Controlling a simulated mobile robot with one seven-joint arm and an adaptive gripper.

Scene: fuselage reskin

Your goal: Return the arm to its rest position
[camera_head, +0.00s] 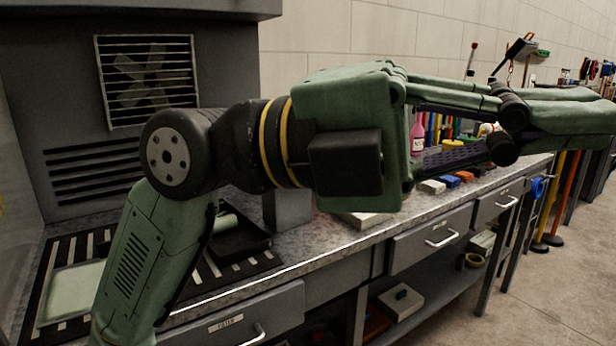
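My gripper (572,108) is stretched out to the right in the head view, raised above the workbench. Its black and green fingers converge, and the green fingertips lie against each other, so it looks shut. I see nothing held between them, though the far side of the tips is hidden. My green and black arm (225,145) rises from the lower left, bends at a dark round joint and runs level across the middle of the view. It hides part of the bench behind it.
A grey workbench (330,250) with drawers runs behind my arm. On it are a slotted mat (205,285) with a pale green panel (72,292), a pink bottle (418,138) and small coloured blocks (448,180). A vented cabinet (75,115) stands at left. Open floor (540,305) lies at right.

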